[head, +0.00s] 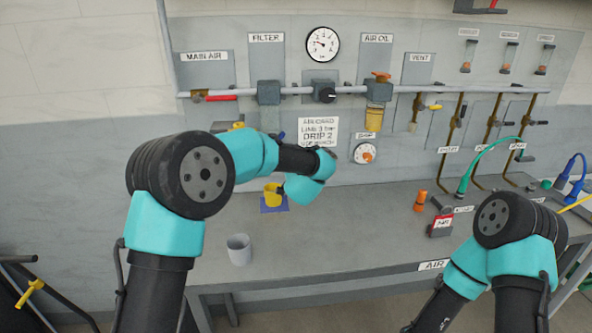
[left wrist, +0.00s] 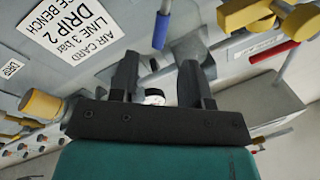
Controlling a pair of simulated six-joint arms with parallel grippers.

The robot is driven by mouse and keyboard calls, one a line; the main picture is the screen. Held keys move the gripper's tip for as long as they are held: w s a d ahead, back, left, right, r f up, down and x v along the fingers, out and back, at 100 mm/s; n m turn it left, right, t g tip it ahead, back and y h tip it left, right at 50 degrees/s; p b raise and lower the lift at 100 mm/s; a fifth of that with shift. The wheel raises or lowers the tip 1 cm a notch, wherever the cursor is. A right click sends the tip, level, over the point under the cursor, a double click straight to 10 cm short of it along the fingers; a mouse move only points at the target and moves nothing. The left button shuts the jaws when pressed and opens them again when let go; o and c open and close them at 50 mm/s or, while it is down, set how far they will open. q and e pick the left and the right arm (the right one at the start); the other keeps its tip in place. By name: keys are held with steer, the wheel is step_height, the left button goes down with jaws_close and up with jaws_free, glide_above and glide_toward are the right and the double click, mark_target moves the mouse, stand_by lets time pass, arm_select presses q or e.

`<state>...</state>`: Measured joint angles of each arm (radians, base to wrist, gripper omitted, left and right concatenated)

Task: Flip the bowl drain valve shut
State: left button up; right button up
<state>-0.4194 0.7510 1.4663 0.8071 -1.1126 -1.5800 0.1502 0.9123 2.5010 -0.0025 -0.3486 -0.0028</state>
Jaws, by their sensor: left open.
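A filter unit (head: 268,92) hangs on the wall panel under the FILTER label, its lower part partly behind my left arm. A small blue lever (head: 282,135) shows beneath it, just above my arm. In the left wrist view a blue lever (left wrist: 161,28) stands beyond the fingertips, apart from them, beside the tilted white card (left wrist: 82,25). That it is the bowl drain valve's handle is likely, but its joint is unclear. My left gripper (left wrist: 157,62) is open with nothing seen held; its fingers are mostly hidden in the head view. My right gripper is out of view.
The bench middle is clear.

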arm_select(q)
steer(key=v, duration=1.1)
steer(key=shift+r, duration=0.1)
steer(key=shift+c, duration=0.2)
